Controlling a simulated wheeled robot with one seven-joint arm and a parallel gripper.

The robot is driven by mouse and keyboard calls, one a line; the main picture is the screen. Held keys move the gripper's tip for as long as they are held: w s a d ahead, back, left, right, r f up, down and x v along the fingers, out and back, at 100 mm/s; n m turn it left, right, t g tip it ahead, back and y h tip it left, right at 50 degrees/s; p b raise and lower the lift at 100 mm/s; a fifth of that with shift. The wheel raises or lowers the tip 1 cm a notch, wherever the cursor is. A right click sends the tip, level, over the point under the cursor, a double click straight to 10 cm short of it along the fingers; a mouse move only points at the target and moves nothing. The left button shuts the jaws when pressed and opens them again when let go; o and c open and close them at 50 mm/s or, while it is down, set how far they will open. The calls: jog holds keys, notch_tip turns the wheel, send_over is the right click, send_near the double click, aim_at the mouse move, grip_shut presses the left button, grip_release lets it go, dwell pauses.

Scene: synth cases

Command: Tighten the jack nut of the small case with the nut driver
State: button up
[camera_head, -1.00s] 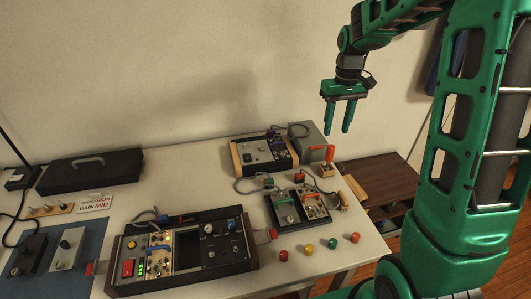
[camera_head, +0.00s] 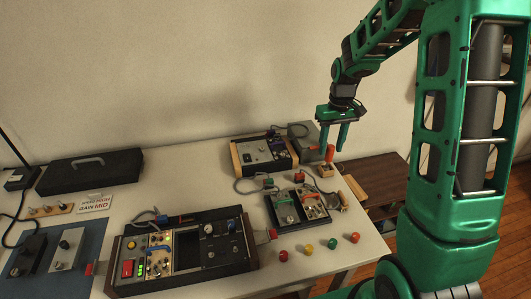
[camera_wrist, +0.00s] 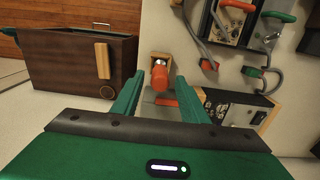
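The nut driver appears to be the tool with an orange handle (camera_head: 329,153), standing upright in a small wooden block (camera_head: 326,170) at the table's right side. In the wrist view its orange handle (camera_wrist: 160,76) shows end-on between my fingers, with the wooden block (camera_wrist: 158,60) around it. My gripper (camera_head: 332,150) is open and empty, pointing down above the handle; it also shows in the wrist view (camera_wrist: 159,84). A light small case (camera_head: 66,248) and a dark one (camera_head: 29,252) sit on the blue mat at left. Which has the jack nut, I cannot tell.
A grey box (camera_head: 303,138) and a wood-sided unit (camera_head: 263,153) stand close behind and left of the tool. Two pedals on a board (camera_head: 298,207), a large console (camera_head: 183,250) and several coloured knobs (camera_head: 309,248) lie nearer. A brown cabinet (camera_head: 377,180) stands at right.

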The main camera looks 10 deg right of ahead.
jog(key=shift+c, duration=0.4)
grip_shut()
jog(key=shift+r, duration=0.15)
jog(key=shift+r, duration=2.35)
